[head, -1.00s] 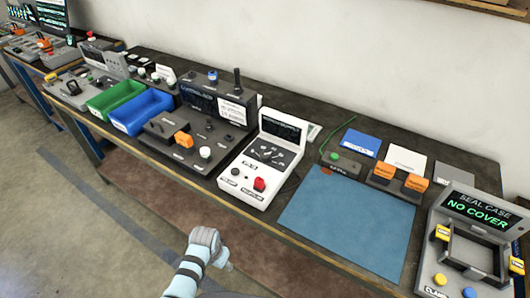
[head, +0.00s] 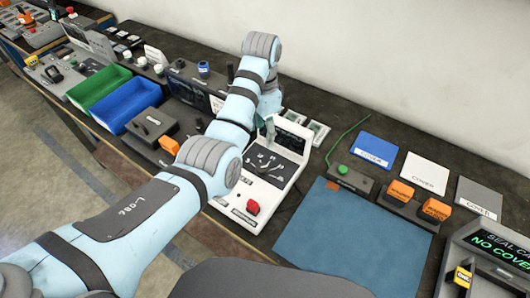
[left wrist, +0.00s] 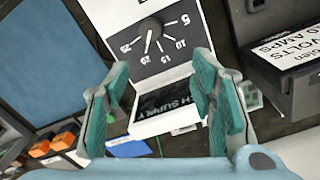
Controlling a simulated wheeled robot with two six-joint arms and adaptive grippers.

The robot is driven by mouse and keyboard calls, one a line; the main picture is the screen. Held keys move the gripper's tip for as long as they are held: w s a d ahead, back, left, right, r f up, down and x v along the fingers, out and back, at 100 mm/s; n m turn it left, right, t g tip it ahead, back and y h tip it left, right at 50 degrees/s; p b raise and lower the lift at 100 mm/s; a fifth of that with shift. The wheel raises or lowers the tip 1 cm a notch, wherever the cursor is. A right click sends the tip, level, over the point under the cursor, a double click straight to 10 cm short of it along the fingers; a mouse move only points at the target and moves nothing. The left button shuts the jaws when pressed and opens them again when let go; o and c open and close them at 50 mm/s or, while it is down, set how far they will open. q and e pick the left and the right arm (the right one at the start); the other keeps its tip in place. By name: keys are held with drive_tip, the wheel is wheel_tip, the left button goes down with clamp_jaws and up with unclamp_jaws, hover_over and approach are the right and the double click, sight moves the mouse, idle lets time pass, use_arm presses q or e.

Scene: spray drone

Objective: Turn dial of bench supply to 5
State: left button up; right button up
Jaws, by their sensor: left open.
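The bench supply (head: 246,190) is a white box with a sloped dark dial face and a red button, standing on the bench. In the left wrist view its dial (left wrist: 149,27) is a dark round knob on a scale from 5 to 25. Its white pointer appears to lie near 20. The supply's dark display (left wrist: 167,97) shows between the fingers. My left gripper (left wrist: 160,100) is open and empty above the supply, fingers on either side of the display and apart from the dial. In the head view the left gripper (head: 267,128) partly hides the supply's top.
A blue mat (head: 345,235) lies right of the supply, with a green-button box (head: 345,175) behind it. Left of the supply, my arm crosses over a dark console with an orange switch (head: 169,145). Blue (head: 132,108) and green bins stand farther left.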

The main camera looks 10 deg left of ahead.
sight(261, 168)
use_arm(q)
drive_tip(key=s+f, duration=0.1)
drive_tip(key=f, duration=0.2)
drive_tip(key=s+f+b, duration=0.1)
drive_tip(key=f, duration=0.2)
drive_tip(key=s+f, duration=0.1)
drive_tip(key=f, duration=0.2)
drive_tip(key=shift+s+f+b, duration=0.35)
drive_tip(key=shift+f, duration=0.05)
drive_tip(key=w+f, duration=0.2)
drive_tip(key=f, duration=0.1)
drive_tip(key=shift+f+b, duration=0.2)
drive_tip(key=shift+b, duration=0.1)
drive_tip(key=shift+s+r, duration=0.1)
drive_tip(key=shift+s, duration=0.05)
drive_tip(key=shift+s+r, duration=0.15)
drive_tip(key=shift+s, duration=0.05)
drive_tip(key=shift+c, duration=1.4)
drive_tip(key=shift+s, duration=0.15)
drive_tip(key=c, duration=0.7)
drive_tip(key=shift+c, duration=0.8)
use_arm(e)
drive_tip(key=s+f, duration=0.2)
drive_tip(key=s, duration=0.1)
drive_tip(key=shift+f, duration=0.3)
